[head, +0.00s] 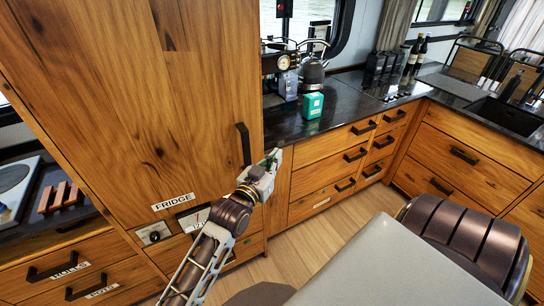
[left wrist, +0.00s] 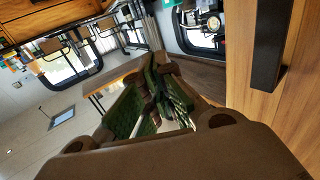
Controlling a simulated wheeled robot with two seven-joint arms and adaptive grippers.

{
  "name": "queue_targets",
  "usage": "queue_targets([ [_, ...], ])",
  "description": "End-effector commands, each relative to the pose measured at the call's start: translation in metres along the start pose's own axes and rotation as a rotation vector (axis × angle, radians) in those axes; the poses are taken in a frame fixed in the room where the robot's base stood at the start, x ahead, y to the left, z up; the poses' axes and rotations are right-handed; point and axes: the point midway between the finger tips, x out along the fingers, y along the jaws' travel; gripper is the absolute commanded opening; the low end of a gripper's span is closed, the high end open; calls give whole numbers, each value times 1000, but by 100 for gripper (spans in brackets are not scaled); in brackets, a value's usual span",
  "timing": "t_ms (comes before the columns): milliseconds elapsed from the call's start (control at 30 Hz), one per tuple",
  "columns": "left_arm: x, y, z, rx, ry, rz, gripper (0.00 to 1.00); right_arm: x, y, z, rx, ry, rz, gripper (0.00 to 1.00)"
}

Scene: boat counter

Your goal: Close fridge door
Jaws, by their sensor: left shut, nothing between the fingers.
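The fridge door (head: 150,100) is a tall wooden panel with a FRIDGE label (head: 173,201) near its bottom. It looks flush with its cabinet in the head view. Its dark vertical handle (head: 243,145) is at the right edge. My left gripper (head: 274,158) is just right of and slightly below the handle, in front of the counter's side. It is shut and empty. In the left wrist view the closed fingers (left wrist: 155,100) show, with a dark handle (left wrist: 270,45) on wood at the right, apart from them. My right gripper is not in view.
A dark counter (head: 340,108) runs right of the fridge, with a teal box (head: 313,105), a kettle (head: 312,74), bottles (head: 416,55) and a sink (head: 505,116). Wooden drawers (head: 330,175) stand below. Wood floor (head: 320,230) is clear between the cabinets and my base.

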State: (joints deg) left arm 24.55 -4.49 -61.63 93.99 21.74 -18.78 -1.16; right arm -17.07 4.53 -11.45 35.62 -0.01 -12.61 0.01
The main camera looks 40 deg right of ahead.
Motion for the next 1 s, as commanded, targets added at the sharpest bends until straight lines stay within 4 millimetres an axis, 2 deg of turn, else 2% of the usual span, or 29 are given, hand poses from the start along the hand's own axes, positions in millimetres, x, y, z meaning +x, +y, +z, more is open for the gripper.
queue_targets([
  [600, -32, 43, 1, -1, -1, 0, 0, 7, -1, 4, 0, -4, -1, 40],
  [1000, -36, 49, 0, 0, -1, -1, 0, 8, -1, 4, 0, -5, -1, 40],
])
